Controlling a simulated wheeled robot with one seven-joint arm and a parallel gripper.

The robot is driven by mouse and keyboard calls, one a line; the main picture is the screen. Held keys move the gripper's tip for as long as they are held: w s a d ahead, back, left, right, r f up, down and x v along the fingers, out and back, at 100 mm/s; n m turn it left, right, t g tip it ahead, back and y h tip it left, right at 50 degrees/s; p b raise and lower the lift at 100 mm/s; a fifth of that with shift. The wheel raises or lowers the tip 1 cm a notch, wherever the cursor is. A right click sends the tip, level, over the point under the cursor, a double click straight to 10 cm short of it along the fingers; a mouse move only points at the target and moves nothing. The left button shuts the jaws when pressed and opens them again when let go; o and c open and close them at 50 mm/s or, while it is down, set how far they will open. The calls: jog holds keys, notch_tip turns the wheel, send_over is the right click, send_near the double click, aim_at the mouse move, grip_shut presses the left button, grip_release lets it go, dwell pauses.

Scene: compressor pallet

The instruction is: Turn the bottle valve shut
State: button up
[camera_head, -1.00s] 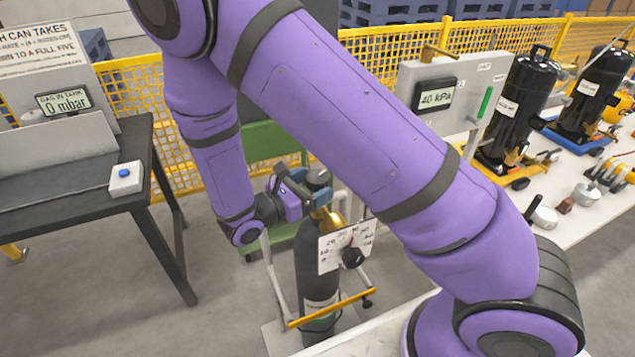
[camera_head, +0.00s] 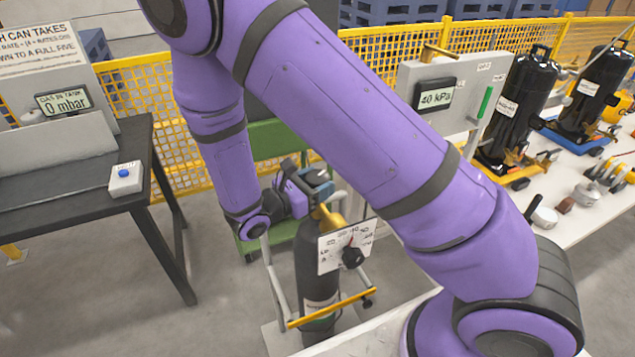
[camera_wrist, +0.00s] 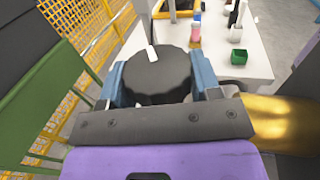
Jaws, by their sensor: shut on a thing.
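The gas bottle (camera_head: 312,270) is a dark cylinder standing upright on a small trolley with a yellow bar. Its valve knob (camera_wrist: 157,75) is a round black knob with a white mark, seen close in the wrist view; the mark lies at the far side, slightly left of centre. My gripper (camera_wrist: 160,85) has its blue jaws shut on either side of this knob. In the head view my gripper (camera_head: 318,185) is at the top of the bottle and hides the knob. Beside it are brass fittings (camera_head: 330,218) and a white dial plate (camera_head: 345,247) with a red needle and black knob.
A display (camera_head: 436,96) on a grey panel reads 40 kPa. A display (camera_head: 64,101) on the dark left table reads 0 mbar; a blue-button box (camera_head: 125,178) sits there. Black compressors (camera_head: 517,105) stand at right. Yellow mesh fence (camera_head: 140,95) runs behind.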

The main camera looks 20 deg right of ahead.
jog(key=shift+g, duration=0.3)
jog(key=m+g, duration=0.2)
jog(key=g, duration=0.2)
jog(key=m+g, duration=0.3)
jog(key=g, duration=0.1)
jog(key=shift+w+m, duration=0.1)
jog(key=shift+m, duration=0.2)
jog(key=m+g+y, duration=0.2)
jog(key=m+g, duration=0.1)
jog(key=g, duration=0.1)
jog(key=m+g+y, duration=0.2)
jog(key=m+g, duration=0.1)
jog(key=g, duration=0.1)
jog(key=shift+g+y, duration=0.4)
jog(key=m+g+y, duration=0.2)
jog(key=m+y, duration=0.1)
jog(key=y, duration=0.1)
jog(key=m+g+y, duration=0.2)
jog(key=m+y, duration=0.1)
jog(key=y, duration=0.1)
jog(key=shift+m+g+y, duration=0.3)
jog(key=shift+m+y, duration=0.1)
jog(key=m+y, duration=0.2)
jog(key=y, duration=0.2)
jog(key=m+y, duration=0.3)
jog(key=y, duration=0.1)
jog(key=shift+m+y, duration=0.3)
jog(key=shift+y, duration=0.1)
jog(key=o, duration=0.9)
